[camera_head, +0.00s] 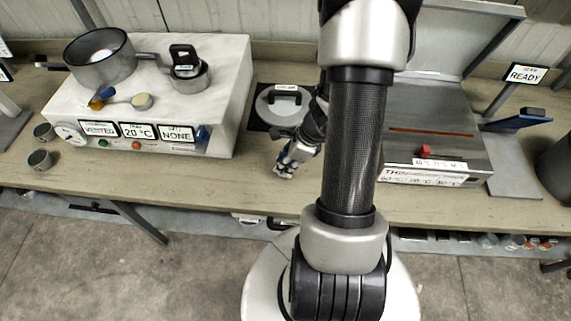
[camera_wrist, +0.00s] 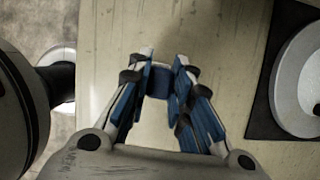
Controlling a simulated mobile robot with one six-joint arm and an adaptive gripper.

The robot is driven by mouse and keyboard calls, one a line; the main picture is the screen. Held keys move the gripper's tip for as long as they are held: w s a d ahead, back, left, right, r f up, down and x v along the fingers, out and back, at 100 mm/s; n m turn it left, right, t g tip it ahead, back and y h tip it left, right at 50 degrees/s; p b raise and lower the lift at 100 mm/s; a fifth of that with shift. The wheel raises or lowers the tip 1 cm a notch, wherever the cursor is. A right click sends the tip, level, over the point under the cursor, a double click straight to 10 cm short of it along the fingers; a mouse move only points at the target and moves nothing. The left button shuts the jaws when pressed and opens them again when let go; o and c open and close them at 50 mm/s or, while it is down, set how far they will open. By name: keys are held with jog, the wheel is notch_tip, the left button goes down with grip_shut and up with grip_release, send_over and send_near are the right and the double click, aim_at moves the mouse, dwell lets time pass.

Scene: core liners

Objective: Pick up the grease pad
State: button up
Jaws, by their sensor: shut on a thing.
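My gripper (camera_head: 288,164) is over the front part of the bench, in front of the round lidded pot. In the wrist view, my gripper (camera_wrist: 165,68) has its blue-lined fingers closed around a small dark blue piece (camera_wrist: 159,82), which looks like the grease pad. The piece sits between the two fingertips, with bare bench top visible beyond it. The fingers hide part of it. In the head view it is too small to make out clearly. I cannot tell whether it touches the bench.
The bench top (camera_head: 230,185) is clear around my gripper. A round lidded pot (camera_head: 283,98) stands on a dark mat behind it. A white instrument box (camera_head: 215,110) with pans is at left. A grey press-like machine (camera_head: 440,145) is at right.

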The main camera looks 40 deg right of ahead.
notch_tip(320, 180, up, 18)
jog(key=p, duration=0.8)
jog(key=shift+f, duration=0.15)
jog(key=o, duration=0.3)
grip_shut()
dwell(1.2)
